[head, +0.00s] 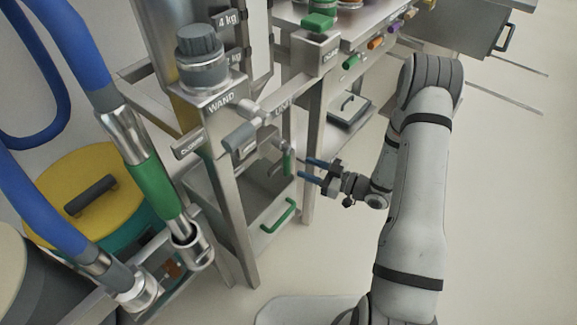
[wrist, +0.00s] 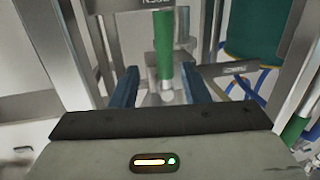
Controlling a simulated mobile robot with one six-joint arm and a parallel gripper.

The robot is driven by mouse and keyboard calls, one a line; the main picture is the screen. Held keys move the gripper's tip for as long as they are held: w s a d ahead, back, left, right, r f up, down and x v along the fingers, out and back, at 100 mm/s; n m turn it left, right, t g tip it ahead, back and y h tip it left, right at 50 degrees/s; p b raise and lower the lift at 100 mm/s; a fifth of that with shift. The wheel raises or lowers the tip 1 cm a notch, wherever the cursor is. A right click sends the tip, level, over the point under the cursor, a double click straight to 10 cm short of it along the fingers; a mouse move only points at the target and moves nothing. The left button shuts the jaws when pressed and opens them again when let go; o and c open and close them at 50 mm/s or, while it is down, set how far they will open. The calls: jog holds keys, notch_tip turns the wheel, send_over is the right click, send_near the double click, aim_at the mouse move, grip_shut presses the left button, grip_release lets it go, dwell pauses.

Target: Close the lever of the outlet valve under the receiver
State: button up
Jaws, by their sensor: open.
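The green lever (head: 287,162) of the outlet valve hangs down below the metal frame in the head view. In the wrist view the green lever (wrist: 164,45) shows upright in the picture, with a metal end toward the bottom. My gripper (head: 306,168) is just right of the lever in the head view, with two blue fingers pointing at it. In the wrist view my gripper (wrist: 159,80) is open, and the lever lines up with the gap between the fingers. I cannot tell whether they touch it. The receiver (head: 165,42) stands above, only partly in view.
A steel leg (head: 228,215) and a green-handled drawer (head: 278,216) are close below. A blue hose (head: 85,50) and a yellow-lidded bin (head: 90,190) stand left. The floor (head: 500,220) at right is clear.

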aim_at(287, 162)
jog(key=shift+y, duration=0.3)
jog(key=b+x, duration=0.1)
jog(key=x, duration=0.6)
jog(key=shift+s+a+f+b, duration=0.1)
jog(key=shift+a+f+b, duration=0.15)
jog(key=shift+a+b, duration=0.15)
grip_shut()
